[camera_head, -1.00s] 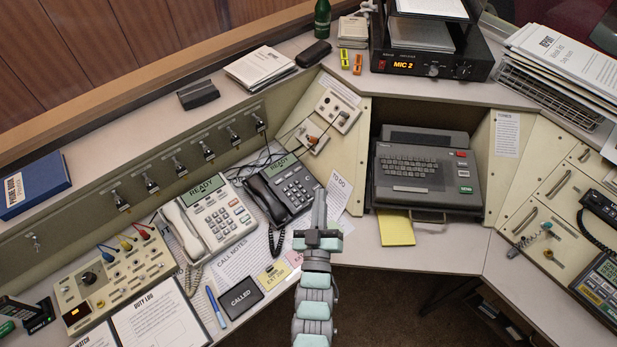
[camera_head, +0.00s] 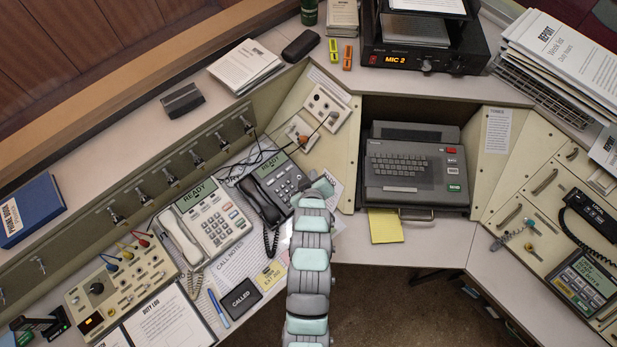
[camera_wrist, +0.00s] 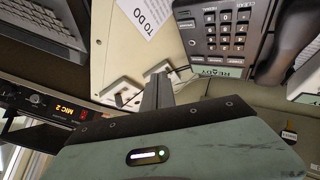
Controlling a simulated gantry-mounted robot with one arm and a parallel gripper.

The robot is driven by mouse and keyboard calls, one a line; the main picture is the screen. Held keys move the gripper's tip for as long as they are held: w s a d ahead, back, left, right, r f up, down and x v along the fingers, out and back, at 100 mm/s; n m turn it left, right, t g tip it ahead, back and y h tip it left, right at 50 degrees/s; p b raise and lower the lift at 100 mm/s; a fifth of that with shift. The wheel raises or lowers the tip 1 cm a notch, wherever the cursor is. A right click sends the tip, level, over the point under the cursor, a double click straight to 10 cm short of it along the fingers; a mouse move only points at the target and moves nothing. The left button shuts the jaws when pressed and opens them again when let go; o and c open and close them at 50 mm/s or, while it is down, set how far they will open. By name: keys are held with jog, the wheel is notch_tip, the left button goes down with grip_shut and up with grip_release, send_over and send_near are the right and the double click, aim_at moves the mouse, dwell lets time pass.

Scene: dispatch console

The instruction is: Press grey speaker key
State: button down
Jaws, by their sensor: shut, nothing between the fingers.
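The dark desk phone (camera_head: 286,184) lies at the left of the corner, its keypad just beyond my arm. The wrist view shows its black keypad (camera_wrist: 226,36), a green READY display and the dark handset (camera_wrist: 285,45). A light phone (camera_head: 212,220) with a READY display and grey and white keys stands to its left. I cannot read a speaker label on either phone. My gripper (camera_wrist: 157,92) is shut and empty. In the wrist view its fingers point toward the cream panel beside the dark keypad. In the head view my arm hides its fingertips.
The cream panel with white switch boxes (camera_head: 326,107) rises behind the dark phone. A grey typewriter-like terminal (camera_head: 416,170) stands to the right. A row of metal switches lines the left wall.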

jog(key=shift+s, duration=0.1)
jog(key=shift+f, duration=0.1)
jog(key=shift+w+a+f+b, duration=0.2)
jog(key=shift+f+b, duration=0.4)
jog(key=shift+f, duration=0.8)
jog(key=shift+w+a+f+b, duration=0.15)
jog(key=shift+f+b, duration=0.5)
jog(key=shift+f, duration=0.8)
jog(key=shift+w+a+f+b, duration=0.2)
jog(key=shift+f+b, duration=0.4)
jog(key=shift+f, duration=0.8)
jog(key=shift+f, duration=0.15)
jog(key=shift+f, duration=0.3)
jog(key=shift+w+f+b, duration=0.1)
jog(key=shift+f+b, duration=0.2)
jog(key=shift+f, duration=0.05)
jog(key=shift+r, duration=0.1)
jog(key=shift+r+p, duration=0.4)
jog(key=shift+r, duration=0.3)
